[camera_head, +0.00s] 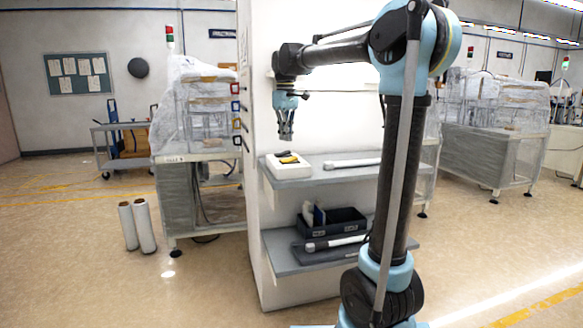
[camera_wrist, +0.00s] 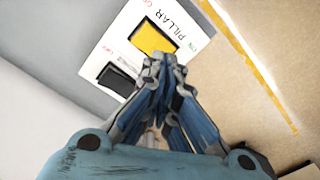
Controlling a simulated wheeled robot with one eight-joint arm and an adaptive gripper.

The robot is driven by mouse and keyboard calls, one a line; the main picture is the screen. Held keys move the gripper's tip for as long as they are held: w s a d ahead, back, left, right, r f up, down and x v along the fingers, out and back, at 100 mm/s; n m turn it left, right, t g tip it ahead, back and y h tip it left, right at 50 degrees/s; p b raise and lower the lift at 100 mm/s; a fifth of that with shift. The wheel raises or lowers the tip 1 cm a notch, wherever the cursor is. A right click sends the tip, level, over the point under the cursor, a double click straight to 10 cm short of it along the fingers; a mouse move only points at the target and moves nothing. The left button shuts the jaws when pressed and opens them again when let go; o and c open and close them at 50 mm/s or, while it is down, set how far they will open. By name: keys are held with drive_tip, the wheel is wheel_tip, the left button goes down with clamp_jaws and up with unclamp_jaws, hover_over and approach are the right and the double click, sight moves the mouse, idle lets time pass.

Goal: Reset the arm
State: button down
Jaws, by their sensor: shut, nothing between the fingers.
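My gripper (camera_head: 287,131) points straight down above the left end of the upper shelf (camera_head: 316,171) in the head view. Its fingers are shut and empty. Below it, apart from it, a white board (camera_head: 276,168) lies on the shelf with a yellow piece and a dark piece on it. In the wrist view my gripper (camera_wrist: 164,58) shows its fingertips together over this board, which reads "PILLAR". The yellow piece (camera_wrist: 153,38) lies just beyond the fingertips and the black piece (camera_wrist: 117,80) lies to the left.
The shelf's white side wall (camera_head: 262,60) stands close behind my gripper. A white roll (camera_head: 352,163) lies on the upper shelf. The lower shelf (camera_head: 280,254) holds a dark bin (camera_head: 335,224). Two white rolls (camera_head: 136,226) stand on the floor at left, with open floor around.

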drive_tip(key=s+d+f+m+t, duration=0.1)
drive_tip(key=s+d+f+m, duration=0.2)
drive_tip(key=s+d+f, duration=0.8)
drive_tip(key=s+d+f+m+t, duration=0.1)
drive_tip(key=s+d+f+m, duration=0.3)
drive_tip(key=s+d+f, duration=0.7)
drive_tip(key=s+f+m, duration=0.2)
drive_tip(key=s+f, duration=0.7)
drive_tip(key=shift+s+a, duration=0.2)
drive_tip(key=shift+s, duration=0.2)
